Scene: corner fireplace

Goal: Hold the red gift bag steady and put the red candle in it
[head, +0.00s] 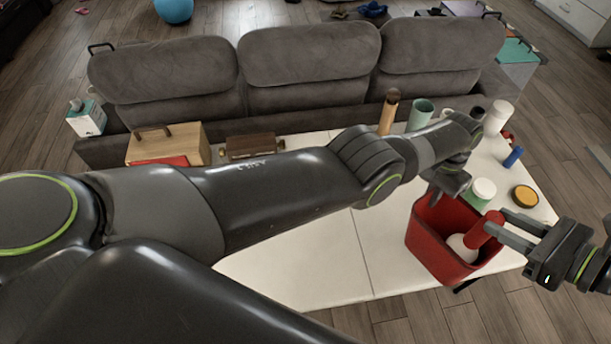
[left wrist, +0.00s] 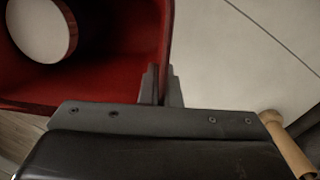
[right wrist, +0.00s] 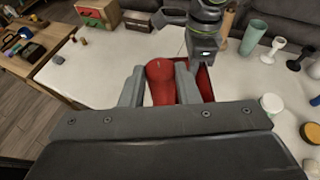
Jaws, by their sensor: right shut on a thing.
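The red gift bag (head: 436,248) stands open on the front right of the white table. My left gripper (head: 435,194) is at the bag's back rim. In the left wrist view its fingertips (left wrist: 161,88) are close together on either side of the bag's wall (left wrist: 120,75). My right gripper (head: 490,222) is shut on the red candle (head: 487,228), which is tilted over the bag's opening. The candle also shows between the fingers in the right wrist view (right wrist: 160,84). A white round shape (head: 462,247) shows in the bag's opening; I cannot tell whether it belongs to the candle.
A white-lidded jar (head: 484,188), a yellow-topped round tin (head: 525,196) and a blue cylinder (head: 513,157) stand behind and right of the bag. A green vase (head: 421,114) stands at the back. The table (head: 320,250) left of the bag is clear. A grey sofa (head: 310,70) lies behind.

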